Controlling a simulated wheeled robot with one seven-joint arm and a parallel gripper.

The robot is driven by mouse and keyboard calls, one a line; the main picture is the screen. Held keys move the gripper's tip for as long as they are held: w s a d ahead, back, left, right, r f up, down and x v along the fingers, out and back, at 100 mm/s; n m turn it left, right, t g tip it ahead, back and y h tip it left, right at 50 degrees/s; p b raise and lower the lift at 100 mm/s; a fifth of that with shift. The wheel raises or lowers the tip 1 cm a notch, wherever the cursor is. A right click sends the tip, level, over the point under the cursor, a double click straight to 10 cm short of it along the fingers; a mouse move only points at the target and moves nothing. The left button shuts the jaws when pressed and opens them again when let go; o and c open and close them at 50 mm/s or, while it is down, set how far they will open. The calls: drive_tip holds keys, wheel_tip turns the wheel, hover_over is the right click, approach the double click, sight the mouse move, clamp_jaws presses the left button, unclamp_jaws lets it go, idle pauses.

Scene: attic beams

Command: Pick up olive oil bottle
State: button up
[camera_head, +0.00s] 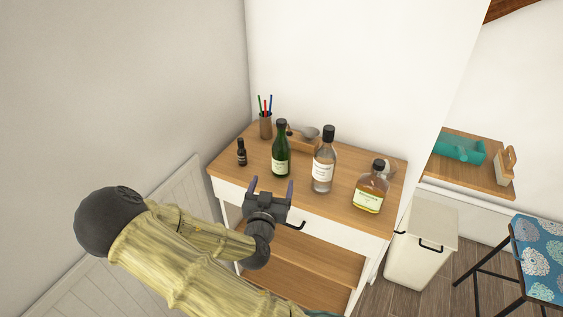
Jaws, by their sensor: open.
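Several bottles stand upright on the wooden top of a white table (232,167). They are a tall green bottle (281,155) with a pale label, a clear bottle (324,172) with a black cap, a squat bottle (371,190) with yellow-green liquid, and a small dark bottle (241,154). The labels are too small to read, so I cannot tell for certain which is olive oil. My gripper (270,185) is open and empty at the table's front edge, in front of the green bottle, with its two fingers pointing towards the tabletop. No bottle is between the fingers.
A pencil cup (265,126) and a grey bowl-like item (311,132) stand at the back near the wall. A white bin (420,246) stands right of the table. A patterned stool (541,258) and a side shelf with a teal item (459,150) are further right.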

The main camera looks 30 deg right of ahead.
sight(280, 158)
drive_tip(key=x, duration=0.7)
drive_tip(key=shift+s+d, duration=0.15)
drive_tip(key=shift+w+d, duration=0.25)
drive_tip(key=shift+w, duration=0.1)
drive_tip(key=shift+p+x, duration=0.65)
drive_tip(key=shift+x, duration=2)
drive_tip(key=shift+a, duration=0.1)
drive_tip(key=shift+r, duration=0.1)
drive_tip(key=c, duration=1.5)
drive_tip(key=shift+o, duration=0.2)
drive_tip(key=shift+r, duration=0.15)
